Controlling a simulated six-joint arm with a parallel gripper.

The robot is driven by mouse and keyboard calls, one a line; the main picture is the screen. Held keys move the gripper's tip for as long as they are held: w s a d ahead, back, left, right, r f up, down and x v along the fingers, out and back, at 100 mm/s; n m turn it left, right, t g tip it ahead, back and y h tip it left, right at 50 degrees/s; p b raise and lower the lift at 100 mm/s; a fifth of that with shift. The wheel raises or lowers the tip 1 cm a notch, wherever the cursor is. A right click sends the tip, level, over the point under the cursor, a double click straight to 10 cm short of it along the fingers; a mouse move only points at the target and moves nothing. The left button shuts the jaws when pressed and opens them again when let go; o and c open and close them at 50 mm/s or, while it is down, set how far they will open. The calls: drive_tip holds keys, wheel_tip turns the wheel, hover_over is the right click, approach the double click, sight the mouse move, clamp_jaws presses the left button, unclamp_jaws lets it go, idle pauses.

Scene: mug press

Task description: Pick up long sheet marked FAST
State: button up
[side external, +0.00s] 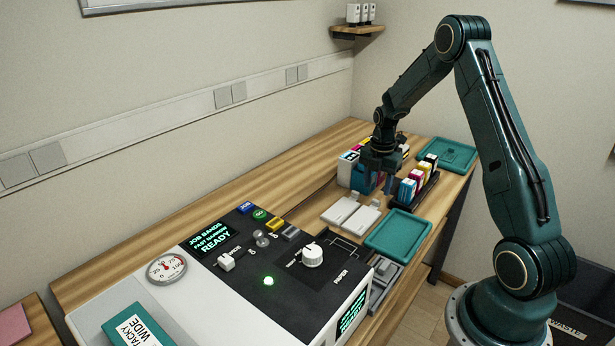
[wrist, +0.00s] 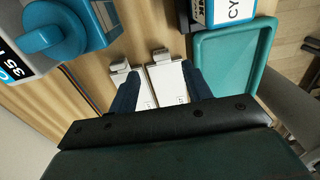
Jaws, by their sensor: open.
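Two white flat pieces with raised clip-like ends, a left one (side external: 340,210) and a right one (side external: 361,221), lie side by side on the wooden table. In the wrist view the left piece (wrist: 142,95) and the right piece (wrist: 167,84) show between my fingers in the picture. No FAST marking is readable, so I cannot tell whether either is the long sheet. My gripper (wrist: 159,74) is open, with nothing seen held. In the side view my gripper (side external: 383,163) is among the ink containers, behind the white pieces; its fingertips are hard to make out.
A rack of coloured ink cartridges (side external: 413,188) stands right of my gripper. A teal tray (side external: 398,233) lies in front, another (side external: 450,154) behind. The black-topped press (side external: 270,245) fills the front left. A blue knobbed container (wrist: 58,38) and a CY-labelled box (wrist: 225,12) flank the wrist view.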

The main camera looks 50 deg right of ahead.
sight(376, 201)
drive_tip(key=shift+s+a+f, duration=0.1)
drive_tip(key=shift+s+f, duration=0.05)
drive_tip(key=shift+f, duration=2.4)
drive_tip(key=shift+c, duration=0.2)
drive_tip(key=c, duration=1)
